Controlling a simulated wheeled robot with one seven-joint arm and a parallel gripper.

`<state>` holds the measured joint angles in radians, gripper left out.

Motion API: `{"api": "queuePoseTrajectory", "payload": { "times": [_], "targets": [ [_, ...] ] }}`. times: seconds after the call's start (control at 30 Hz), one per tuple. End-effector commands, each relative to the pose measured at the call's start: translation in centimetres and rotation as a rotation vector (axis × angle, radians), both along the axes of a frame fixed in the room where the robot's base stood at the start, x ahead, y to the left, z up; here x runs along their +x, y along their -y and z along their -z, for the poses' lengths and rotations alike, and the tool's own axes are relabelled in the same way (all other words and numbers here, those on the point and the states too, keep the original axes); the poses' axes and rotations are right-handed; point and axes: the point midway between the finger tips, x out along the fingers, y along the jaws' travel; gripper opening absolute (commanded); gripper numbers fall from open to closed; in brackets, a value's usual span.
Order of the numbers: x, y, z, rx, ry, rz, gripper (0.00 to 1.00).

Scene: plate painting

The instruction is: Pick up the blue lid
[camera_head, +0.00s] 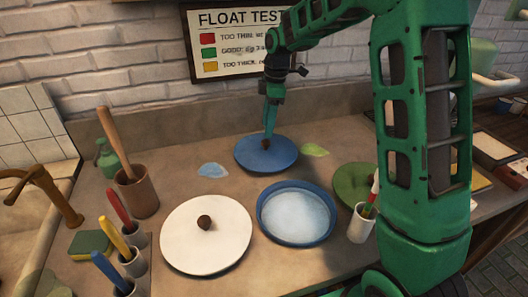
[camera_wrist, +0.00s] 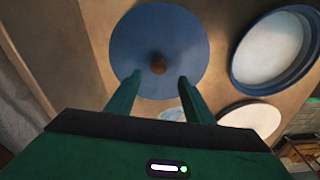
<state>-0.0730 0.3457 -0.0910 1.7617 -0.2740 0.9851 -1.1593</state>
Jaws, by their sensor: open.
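The blue lid (camera_head: 254,153) is a flat blue disc with a small brown knob at its centre. It lies on the counter towards the wall, in the middle of the head view. It also shows in the wrist view (camera_wrist: 160,30), with its knob between and just beyond the two fingertips. My gripper (camera_head: 268,140) points down over the lid at its knob. In the wrist view my gripper (camera_wrist: 157,76) has its two green fingers apart with a gap between them. Whether the fingers touch the knob or the lid, I cannot tell.
A blue-rimmed dish (camera_head: 330,212) with pale contents and a white lid (camera_head: 178,232) lie in front. A green lid (camera_head: 352,184) lies right, beside a white cup (camera_head: 361,224) of brushes. Brush cups and a brown pot (camera_head: 140,194) stand left. The wall is close behind.

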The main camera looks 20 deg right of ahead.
Motion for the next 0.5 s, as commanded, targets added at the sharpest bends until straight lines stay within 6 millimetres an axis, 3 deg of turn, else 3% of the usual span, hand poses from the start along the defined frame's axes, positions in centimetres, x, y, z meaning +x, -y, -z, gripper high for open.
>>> {"api": "queuePoseTrajectory", "payload": {
  "times": [0.27,0.5],
  "targets": [
    [0.1,0.3,2.0,-0.001,-0.001,0.006,0.48],
    [0.5,0.0,5.3,0.000,-0.002,0.007,0.48]
  ]
}}
